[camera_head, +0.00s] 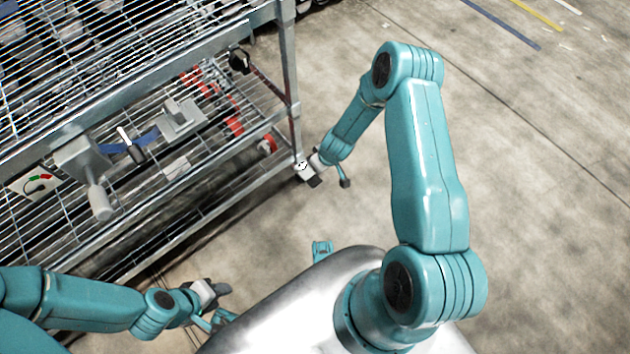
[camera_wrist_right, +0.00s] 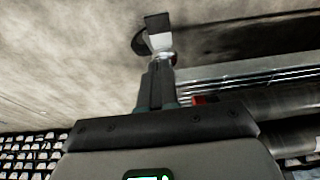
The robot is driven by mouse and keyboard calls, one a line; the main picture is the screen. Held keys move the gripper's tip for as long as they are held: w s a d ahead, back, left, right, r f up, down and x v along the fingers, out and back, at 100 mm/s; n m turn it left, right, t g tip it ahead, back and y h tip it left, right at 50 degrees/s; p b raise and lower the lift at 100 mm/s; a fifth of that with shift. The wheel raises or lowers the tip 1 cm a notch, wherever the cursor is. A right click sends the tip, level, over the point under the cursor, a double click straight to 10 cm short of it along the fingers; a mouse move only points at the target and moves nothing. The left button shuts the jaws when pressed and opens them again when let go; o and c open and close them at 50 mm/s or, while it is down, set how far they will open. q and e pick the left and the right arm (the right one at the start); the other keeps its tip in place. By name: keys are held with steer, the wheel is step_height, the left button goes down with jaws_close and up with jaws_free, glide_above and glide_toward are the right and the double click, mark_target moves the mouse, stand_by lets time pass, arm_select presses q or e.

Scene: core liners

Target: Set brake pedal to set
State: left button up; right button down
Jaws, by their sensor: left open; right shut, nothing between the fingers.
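In the right wrist view, a small caster-like part has a black flat tab, apparently the brake pedal (camera_wrist_right: 157,22), above a pale wedge and beside a dark round part. My right gripper (camera_wrist_right: 159,68) is shut and empty, with its fingers pointing at this part. I cannot tell whether they touch it. In the head view, the right gripper (camera_head: 312,176) is small, at the foot of the rack's near corner post, and the pedal cannot be clearly told apart there. My left gripper (camera_head: 219,289) is open and empty, low at the left, away from the rack.
A wire rack (camera_head: 293,75) fills the upper left. Its front carries a grey bracket with a hanging lever (camera_head: 99,201), a red-green dial plate (camera_head: 38,185) and a grey block (camera_head: 181,118). Concrete floor (camera_head: 540,200) is clear to the right.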

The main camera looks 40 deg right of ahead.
steer(key=b+x, duration=0.2)
steer(key=x, duration=0.2)
steer(key=b+x, duration=0.1)
steer(key=x, duration=0.3)
steer(key=s+b+x, duration=0.1)
steer(key=b+x, duration=0.1)
steer(key=x, duration=0.2)
steer(key=shift+w+f+b, duration=0.15)
steer(key=shift+f+b, duration=0.15)
steer(key=shift+f, duration=0.1)
arm_select(q)
steer(key=shift+w+a+f, duration=0.15)
steer(key=shift+w+f, duration=0.05)
steer(key=shift+f, duration=1.25)
steer(key=shift+w+a+f, duration=0.15)
steer(key=shift+f, duration=1.25)
arm_select(e)
steer(key=shift+f, duration=0.6)
